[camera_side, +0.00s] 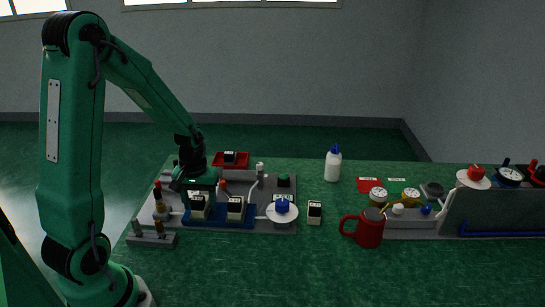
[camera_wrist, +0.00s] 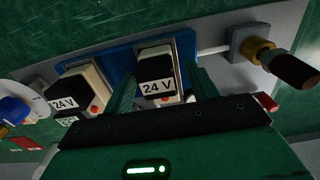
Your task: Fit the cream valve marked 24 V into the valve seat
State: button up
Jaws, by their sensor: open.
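A cream valve (camera_wrist: 157,75) with a black top, marked 24 V, stands on the blue base (camera_wrist: 125,57) between my fingers in the wrist view. My gripper (camera_wrist: 162,82) is open, one finger on each side of it. In the side view my gripper (camera_side: 199,196) is low over this left valve (camera_side: 197,211) and partly hides it. A second cream 24 V valve (camera_wrist: 82,88) stands beside it on the blue base, also seen in the side view (camera_side: 236,209). Whether the valves are fully down in their seats cannot be told.
Another cream valve (camera_side: 314,212) stands on the green bench right of the grey plate (camera_side: 277,183). A red tray (camera_side: 243,160) holds a dark-topped part. A blue-handled valve (camera_side: 282,211), red mug (camera_side: 369,228) and white bottle (camera_side: 333,165) stand nearby. The front bench is clear.

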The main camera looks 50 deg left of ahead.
aim_at(200, 197)
jog(key=shift+r, duration=0.1)
jog(key=shift+r, duration=3.85)
jog(key=shift+d+r, duration=0.35)
jog(key=shift+r, duration=0.05)
jog(key=s+d+r+m+t, duration=0.2)
jog(key=s+d+r+m, duration=0.2)
jog(key=d+r, duration=0.2)
jog(key=s+d+r+m+t, duration=0.3)
jog(key=s+d+r+m, duration=0.1)
jog(key=d+r+m, duration=0.1)
jog(key=shift+d+r+t, duration=0.3)
jog(key=shift+d+r, duration=0.35)
jog(key=shift+d, duration=0.55)
jog(key=shift+c, duration=0.5)
